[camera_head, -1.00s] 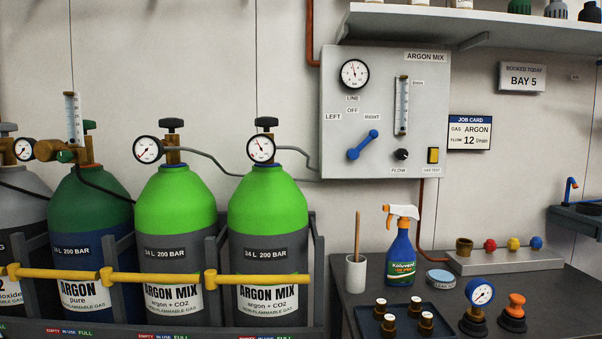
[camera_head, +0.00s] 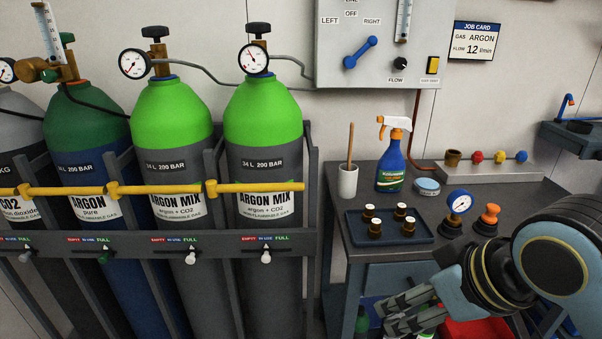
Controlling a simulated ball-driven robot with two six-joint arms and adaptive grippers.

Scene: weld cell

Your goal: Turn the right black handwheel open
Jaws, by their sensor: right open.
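The right black handwheel (camera_head: 258,28) sits on top of the valve of the right green-shouldered argon mix cylinder (camera_head: 263,115). A round gauge (camera_head: 254,59) is fixed just below it, and a grey hose runs from the valve to the right. A second black handwheel (camera_head: 154,31) tops the left argon mix cylinder (camera_head: 172,115). My right gripper (camera_head: 392,314) is open at the bottom right, in front of the bench and low, well apart from the handwheel. Its fingers point left and nothing shows between them. My left gripper is not in view.
A yellow bar (camera_head: 255,188) crosses in front of the cylinders in a grey rack. The bench (camera_head: 345,225) holds a spray bottle (camera_head: 391,160), a cup with a stick (camera_head: 348,180) and a tray of fittings (camera_head: 362,238). A control panel (camera_head: 330,60) hangs above.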

